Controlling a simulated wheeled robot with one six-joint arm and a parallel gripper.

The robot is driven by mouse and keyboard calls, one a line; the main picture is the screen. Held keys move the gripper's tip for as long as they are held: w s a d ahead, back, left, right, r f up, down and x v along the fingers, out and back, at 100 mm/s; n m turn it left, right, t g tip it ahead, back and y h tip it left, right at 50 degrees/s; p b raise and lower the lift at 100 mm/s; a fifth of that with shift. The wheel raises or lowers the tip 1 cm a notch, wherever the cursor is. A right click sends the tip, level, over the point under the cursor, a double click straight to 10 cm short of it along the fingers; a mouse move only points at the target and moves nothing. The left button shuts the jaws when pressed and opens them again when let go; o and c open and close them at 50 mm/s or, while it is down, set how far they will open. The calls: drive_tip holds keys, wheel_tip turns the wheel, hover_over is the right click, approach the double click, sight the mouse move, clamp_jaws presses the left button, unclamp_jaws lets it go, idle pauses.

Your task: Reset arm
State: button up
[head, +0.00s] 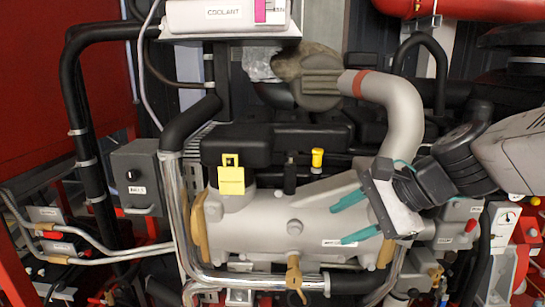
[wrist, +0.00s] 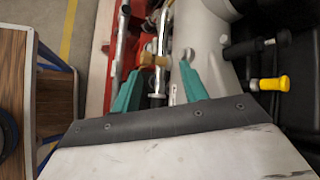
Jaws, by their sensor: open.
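My gripper (head: 339,220) reaches in from the right in the head view, in front of the grey engine body (head: 285,225). Its two teal fingers are apart with nothing held between them. In the wrist view the gripper (wrist: 158,75) shows the same spread fingers pointing away from the camera. A brass-coloured fitting (wrist: 153,60) shows in the gap beyond the fingertips. I cannot tell how far it is from them. My arm hides part of the engine's right side in the head view.
A yellow-handled dipstick (head: 317,158) and a yellow cap (head: 231,177) stand on the engine. A coolant tank (head: 225,15) is at the top. A grey control box (head: 137,178) and pipes crowd the left. Red-handled parts (head: 475,225) sit close below my arm.

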drive_tip(key=s+d+f+n+g+h, duration=0.3)
drive_tip(key=s+d+n+h, duration=0.5)
drive_tip(key=s+d+n, duration=0.4)
drive_tip(key=s+f+n, duration=0.1)
drive_tip(key=s, duration=0.3)
drive_tip(key=shift+d, duration=0.1)
